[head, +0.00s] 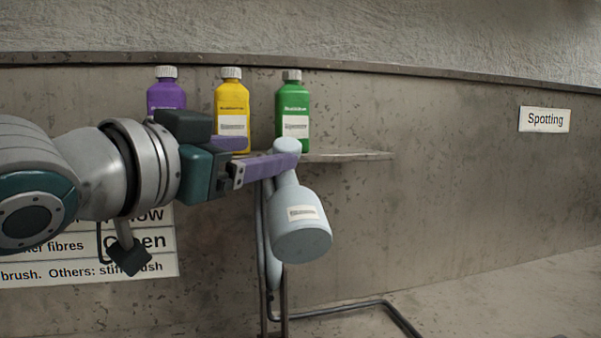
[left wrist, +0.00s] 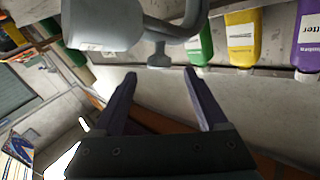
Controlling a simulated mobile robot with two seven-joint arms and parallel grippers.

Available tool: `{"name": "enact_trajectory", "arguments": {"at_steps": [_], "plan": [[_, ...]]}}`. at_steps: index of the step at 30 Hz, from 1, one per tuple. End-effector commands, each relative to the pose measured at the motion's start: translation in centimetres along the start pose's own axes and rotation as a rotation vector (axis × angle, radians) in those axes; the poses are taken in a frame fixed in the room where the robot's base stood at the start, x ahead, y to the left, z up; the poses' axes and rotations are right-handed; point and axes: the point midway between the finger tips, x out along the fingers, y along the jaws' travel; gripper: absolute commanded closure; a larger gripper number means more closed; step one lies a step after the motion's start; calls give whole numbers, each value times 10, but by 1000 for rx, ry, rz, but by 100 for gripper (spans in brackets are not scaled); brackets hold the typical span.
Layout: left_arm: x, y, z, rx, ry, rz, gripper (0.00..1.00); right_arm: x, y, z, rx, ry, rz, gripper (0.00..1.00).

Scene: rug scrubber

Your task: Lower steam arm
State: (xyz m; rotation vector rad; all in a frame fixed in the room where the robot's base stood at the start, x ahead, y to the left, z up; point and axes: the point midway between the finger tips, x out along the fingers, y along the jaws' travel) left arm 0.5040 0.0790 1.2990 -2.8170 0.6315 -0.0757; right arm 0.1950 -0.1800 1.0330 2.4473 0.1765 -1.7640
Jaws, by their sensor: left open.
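The steam arm (head: 303,240) is a pale grey-blue bell-shaped head with a small white label, hanging in front of the wall on a grey tube. A rounded knob (head: 286,146) is at its top. In the left wrist view the head (left wrist: 98,27) is at the upper left, and the knob (left wrist: 158,60) shows between and just beyond the fingertips. My left gripper (head: 272,152) is open, its purple fingers reaching to the knob. I cannot tell whether a finger touches it. My right gripper is not in view.
A narrow shelf (head: 350,156) behind the steam arm holds a purple bottle (head: 166,92), a yellow bottle (head: 232,98) and a green bottle (head: 292,103). A bent metal tube frame (head: 345,309) stands below. A "Spotting" sign (head: 544,119) is on the wall at right, where space is clear.

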Motion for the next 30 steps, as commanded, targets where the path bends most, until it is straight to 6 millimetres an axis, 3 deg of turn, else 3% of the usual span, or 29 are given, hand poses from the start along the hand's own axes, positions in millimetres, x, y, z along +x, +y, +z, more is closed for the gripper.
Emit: {"name": "enact_trajectory", "arguments": {"at_steps": [5,21,30], "plan": [[10,-1,-2,2,10,1,24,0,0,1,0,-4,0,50],[86,0,-2,3,7,1,24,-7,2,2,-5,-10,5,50],[100,0,-1,3,7,2,24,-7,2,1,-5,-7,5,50]]}}
